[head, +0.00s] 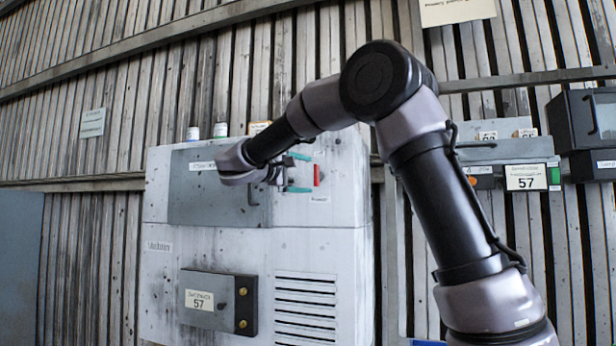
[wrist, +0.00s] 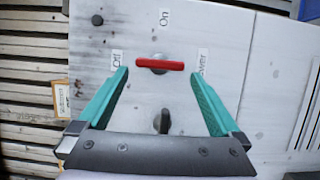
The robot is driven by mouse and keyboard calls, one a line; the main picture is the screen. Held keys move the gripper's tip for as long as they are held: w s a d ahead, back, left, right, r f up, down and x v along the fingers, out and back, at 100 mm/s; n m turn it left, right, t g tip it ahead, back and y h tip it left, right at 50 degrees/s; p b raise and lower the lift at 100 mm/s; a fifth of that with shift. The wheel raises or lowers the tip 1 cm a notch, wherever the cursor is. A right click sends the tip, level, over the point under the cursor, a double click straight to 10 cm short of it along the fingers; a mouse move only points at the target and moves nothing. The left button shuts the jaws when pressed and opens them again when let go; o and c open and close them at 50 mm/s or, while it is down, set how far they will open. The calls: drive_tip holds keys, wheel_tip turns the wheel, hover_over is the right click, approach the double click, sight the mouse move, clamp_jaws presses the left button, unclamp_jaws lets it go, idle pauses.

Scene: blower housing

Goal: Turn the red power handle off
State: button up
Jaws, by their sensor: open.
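The red power handle (head: 316,175) is on the right part of the white housing's upper front, upright in the head view. In the wrist view the handle (wrist: 160,65) lies crosswise, along the line between the "Off" label (wrist: 117,58) and the "Power" label (wrist: 202,62). The "On" label (wrist: 164,18) is off to its side, above it in this view. My gripper (head: 306,174) is open in front of the handle, and its teal fingers (wrist: 160,78) are spread wide on either side. No contact with the handle is visible.
A dark knob (wrist: 162,122) sits near the handle between my fingers in the wrist view. Small containers (head: 220,130) stand on top.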

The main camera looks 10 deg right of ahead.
drive_tip(key=v, duration=0.9)
drive_tip(key=shift+d, duration=0.1)
drive_tip(key=s+d+f+m+g+y, duration=0.1)
drive_tip(key=s+d+f+g+y, duration=0.2)
drive_tip(key=d, duration=0.4)
drive_tip(key=s+d+f+m+g+y, duration=0.1)
drive_tip(key=s+d+f+y, duration=0.1)
drive_tip(key=s+d+f, duration=0.3)
drive_tip(key=s+d+f+m+g+y, duration=0.1)
drive_tip(key=s+d+f+g+y, duration=0.1)
drive_tip(key=d+f, duration=0.45)
drive_tip(key=s+f+m+t+y, duration=0.1)
drive_tip(key=s+f+m+y, duration=0.2)
drive_tip(key=s, duration=0.4)
drive_tip(key=s+a+f+m+t+y, duration=0.1)
drive_tip(key=s+f+m+y, duration=0.3)
drive_tip(key=s, duration=0.4)
drive_tip(key=shift+a+m+y, duration=0.15)
drive_tip(key=shift+m+y, duration=0.75)
drive_tip(key=shift+y, duration=0.3)
